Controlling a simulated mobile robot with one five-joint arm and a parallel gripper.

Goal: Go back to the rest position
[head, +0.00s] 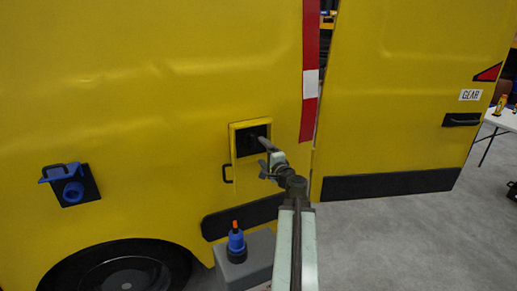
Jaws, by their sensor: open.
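My gripper (262,157) is open, at the end of my arm near the middle of the view, with nothing visible between its fingers. It appears in front of the lower right part of a yellow-framed square hatch (239,126) with a dark recess on the yellow van's side (150,100). Whether it touches the hatch I cannot tell. A blue object with an orange tip (236,243) stands upright on a grey box (258,254), below and left of my gripper.
A blue socket with a raised lid (72,191) is on the van at left, above a wheel (125,275). A van door marked GEAR (400,100) stands at right. A white table (503,119) is at far right. Grey floor (410,240) is clear at lower right.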

